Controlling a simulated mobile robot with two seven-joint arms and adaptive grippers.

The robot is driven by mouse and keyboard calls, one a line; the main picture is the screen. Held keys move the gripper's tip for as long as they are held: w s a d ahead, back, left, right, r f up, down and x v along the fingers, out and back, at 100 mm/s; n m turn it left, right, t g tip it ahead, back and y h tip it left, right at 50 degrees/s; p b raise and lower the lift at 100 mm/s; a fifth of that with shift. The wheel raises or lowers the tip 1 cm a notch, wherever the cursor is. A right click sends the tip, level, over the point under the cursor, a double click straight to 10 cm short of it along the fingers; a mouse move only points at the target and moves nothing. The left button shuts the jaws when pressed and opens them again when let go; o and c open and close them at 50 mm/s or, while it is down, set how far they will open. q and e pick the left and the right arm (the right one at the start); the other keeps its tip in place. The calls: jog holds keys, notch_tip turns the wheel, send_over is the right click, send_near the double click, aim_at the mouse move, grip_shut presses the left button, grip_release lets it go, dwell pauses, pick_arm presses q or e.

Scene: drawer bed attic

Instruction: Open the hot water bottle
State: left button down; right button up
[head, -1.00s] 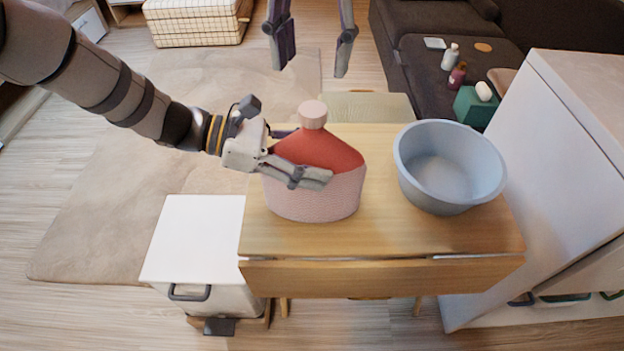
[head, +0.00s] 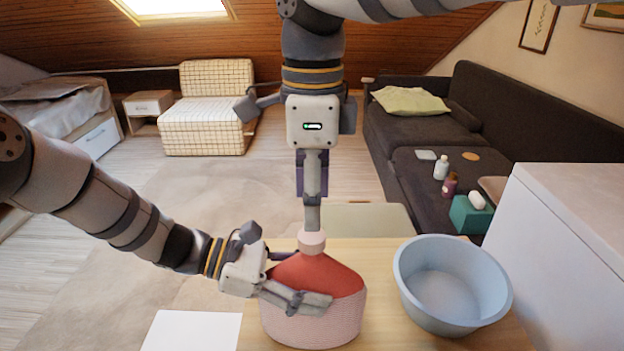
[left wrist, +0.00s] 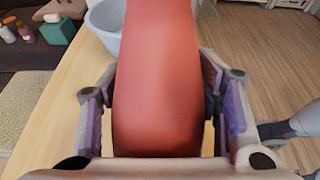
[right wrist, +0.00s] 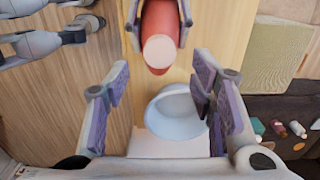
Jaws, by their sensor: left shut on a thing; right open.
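The hot water bottle (head: 315,275) has a red upper body, a pink ribbed lower cover and a pale pink cap (head: 312,242). It stands upright on the wooden table. My left gripper (head: 305,278) is shut on its red body from the left; the left wrist view shows the red body (left wrist: 158,80) between the fingers. My right gripper (head: 312,205) is open and points down at the cap, its fingers overlapping in the head view. In the right wrist view the cap (right wrist: 160,52) lies ahead near the top, between the fingers' directions but not visibly gripped.
A light blue basin (head: 450,285) stands on the table (head: 385,320), right of the bottle. A white cabinet (head: 560,260) borders the table on the right. A dark sofa (head: 420,130) holds small bottles and a green box.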

aim_at(312, 234)
notch_tip(312, 234, down, 6)
jog(key=shift+r, duration=0.1)
grip_shut()
jog(key=n, duration=1.4)
jog(key=shift+r, duration=0.1)
jog(key=n, duration=0.7)
jog(key=shift+n, duration=0.4)
jog(key=n, duration=0.3)
jog(key=shift+n, duration=0.4)
jog(key=n, duration=0.7)
jog(key=shift+n, duration=0.4)
jog(key=n, duration=0.3)
jog(key=shift+n, duration=0.4)
jog(key=n, duration=1.7)
